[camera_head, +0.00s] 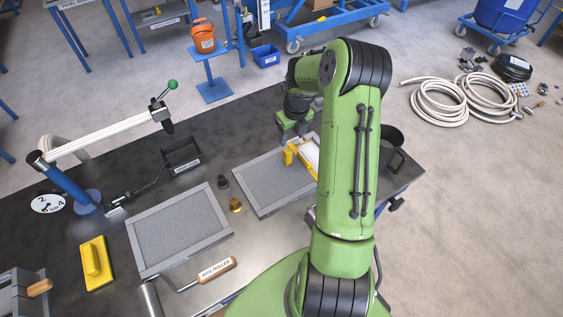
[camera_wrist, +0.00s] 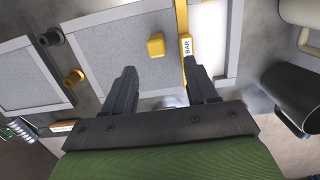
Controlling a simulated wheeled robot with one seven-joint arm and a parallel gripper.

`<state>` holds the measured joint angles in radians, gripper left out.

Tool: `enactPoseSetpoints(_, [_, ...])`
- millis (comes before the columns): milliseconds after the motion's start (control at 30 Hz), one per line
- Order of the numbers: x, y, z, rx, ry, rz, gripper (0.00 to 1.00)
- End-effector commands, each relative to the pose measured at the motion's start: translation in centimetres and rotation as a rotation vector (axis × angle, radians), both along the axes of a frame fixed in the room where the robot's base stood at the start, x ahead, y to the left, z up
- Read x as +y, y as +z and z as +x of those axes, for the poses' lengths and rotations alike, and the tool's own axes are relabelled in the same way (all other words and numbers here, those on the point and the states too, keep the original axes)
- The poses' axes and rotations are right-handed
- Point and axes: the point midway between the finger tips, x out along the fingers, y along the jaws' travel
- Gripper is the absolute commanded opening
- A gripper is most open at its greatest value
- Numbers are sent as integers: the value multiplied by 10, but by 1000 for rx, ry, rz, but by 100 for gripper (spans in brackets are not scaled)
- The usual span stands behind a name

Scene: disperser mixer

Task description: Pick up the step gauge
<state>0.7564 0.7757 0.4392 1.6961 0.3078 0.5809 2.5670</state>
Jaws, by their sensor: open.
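A small yellow block (camera_head: 288,157), which looks like the step gauge, sits on the right-hand grey framed panel (camera_head: 262,193). No label shows on it. In the wrist view the yellow block (camera_wrist: 156,45) lies just beyond my fingertips and between their lines, apart from both. My gripper (camera_wrist: 160,72) is open and empty, its two dark fingers spread. In the head view my gripper (camera_head: 292,128) is above the far side of this panel, and its fingertips are hard to make out.
A yellow bar (camera_wrist: 182,20) with a white label ending in "BAR" lies close right of the block, near my right finger. Dark and brass-coloured pieces (camera_head: 235,205) sit left of the panel. A dark mug-like container (camera_wrist: 292,98) stands to the right.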

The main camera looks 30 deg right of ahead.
Motion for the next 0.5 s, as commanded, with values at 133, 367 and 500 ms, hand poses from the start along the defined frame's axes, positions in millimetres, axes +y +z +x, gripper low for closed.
enactPoseSetpoints(133, [2, -37, 4, 4, 4, 4, 57])
enactPoseSetpoints(367, [2, -66, 7, 3, 4, 2, 57])
enactPoseSetpoints(500, [4, -94, 10, 2, 5, 1, 57])
